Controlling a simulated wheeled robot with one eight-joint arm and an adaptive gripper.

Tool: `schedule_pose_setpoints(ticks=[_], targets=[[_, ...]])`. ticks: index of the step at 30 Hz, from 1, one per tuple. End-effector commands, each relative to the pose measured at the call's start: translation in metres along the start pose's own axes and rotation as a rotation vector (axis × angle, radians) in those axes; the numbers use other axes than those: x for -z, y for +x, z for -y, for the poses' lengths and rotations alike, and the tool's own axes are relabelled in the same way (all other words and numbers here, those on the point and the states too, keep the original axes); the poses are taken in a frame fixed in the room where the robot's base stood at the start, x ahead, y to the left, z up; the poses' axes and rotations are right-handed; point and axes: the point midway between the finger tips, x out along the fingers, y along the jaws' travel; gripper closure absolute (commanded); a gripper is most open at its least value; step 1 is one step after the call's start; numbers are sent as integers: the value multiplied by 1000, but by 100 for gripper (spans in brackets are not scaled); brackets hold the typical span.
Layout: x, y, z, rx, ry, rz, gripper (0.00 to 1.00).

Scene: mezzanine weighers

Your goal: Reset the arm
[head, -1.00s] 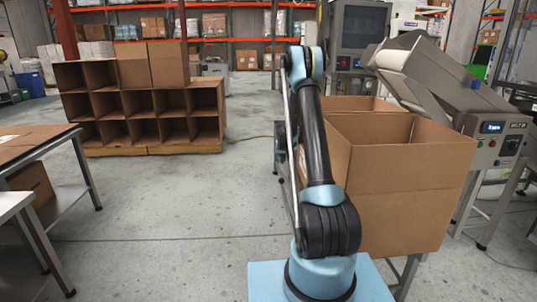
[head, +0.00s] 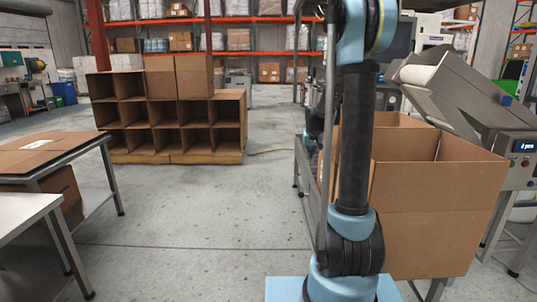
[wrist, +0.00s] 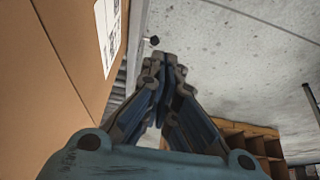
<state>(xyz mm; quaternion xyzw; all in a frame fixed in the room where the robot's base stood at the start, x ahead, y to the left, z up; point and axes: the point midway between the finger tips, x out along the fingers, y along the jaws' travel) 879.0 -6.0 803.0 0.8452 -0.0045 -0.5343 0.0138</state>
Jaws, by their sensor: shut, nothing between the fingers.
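My arm (head: 355,150) stands nearly upright in the head view, in front of the open cardboard box on the right. My gripper (wrist: 165,62) shows in the wrist view with its fingertips together and nothing between them. It is out of sight in the head view. A cardboard surface with a white label (wrist: 108,30) is close on the left of the gripper in the wrist view. I cannot tell whether they touch.
Open cardboard boxes (head: 430,215) stand right of my arm, beside a grey machine (head: 470,95) with a display. A cardboard compartment rack (head: 170,158) stands at the back left. Tables (head: 65,160) are on the left. The floor (head: 200,230) between is clear.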

Motion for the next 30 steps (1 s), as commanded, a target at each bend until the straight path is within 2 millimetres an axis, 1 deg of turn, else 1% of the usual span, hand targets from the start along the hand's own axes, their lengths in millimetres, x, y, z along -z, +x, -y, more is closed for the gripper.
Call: schedule_pose_setpoints(ticks=[1,6,11,15,21,29,30], targets=[[-11,-12,0,1,0,6,100],[-47,-48,1,3,-1,32,100],[-84,-77,1,6,-1,55,100],[-118,-99,2,8,-1,75,100],[-169,-126,3,11,-2,105,100],[-237,-149,5,14,-3,143,100],[-249,-152,5,15,-3,149,100]])
